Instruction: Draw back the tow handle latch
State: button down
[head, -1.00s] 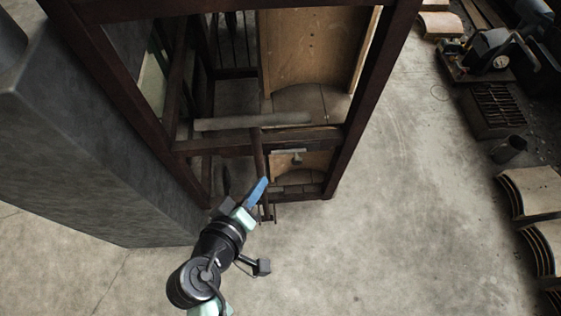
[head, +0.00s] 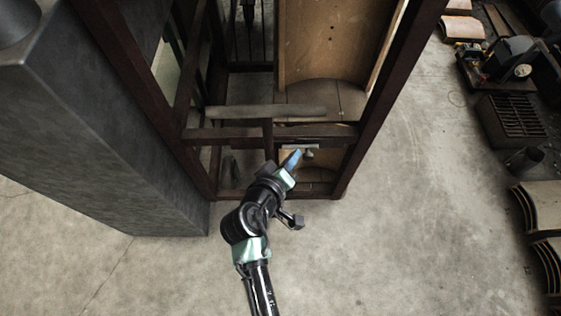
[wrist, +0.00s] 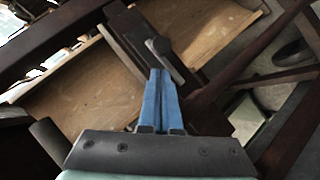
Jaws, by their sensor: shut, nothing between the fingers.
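The latch (head: 297,147) is a small light-grey bar with a round knob on the dark frame's lower cross-member. In the wrist view the latch plate (wrist: 172,62) runs diagonally, with its knob (wrist: 157,46) just beyond my fingertips. My gripper (head: 296,154) has blue fingers pressed together and empty; they also show in the wrist view (wrist: 158,73). The tips are very close to the knob, slightly to its left in the head view. I cannot tell whether they touch. A dark upright bar (head: 268,135), perhaps the tow handle, is partly hidden behind my arm.
The dark frame (head: 372,100) encloses curved wooden panels (head: 325,45). A grey block (head: 100,150) stands close on the left. Curved boards (head: 540,207) and machinery (head: 512,58) lie along the right. Concrete floor (head: 410,220) is clear between.

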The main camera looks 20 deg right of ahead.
jog(key=shift+s+d+f, duration=0.1)
jog(key=shift+d+f, duration=0.55)
jog(key=d, duration=0.2)
jog(key=s+d+p, duration=0.1)
jog(key=d, duration=0.1)
jog(key=shift+s, duration=0.1)
jog(key=shift+r, duration=0.1)
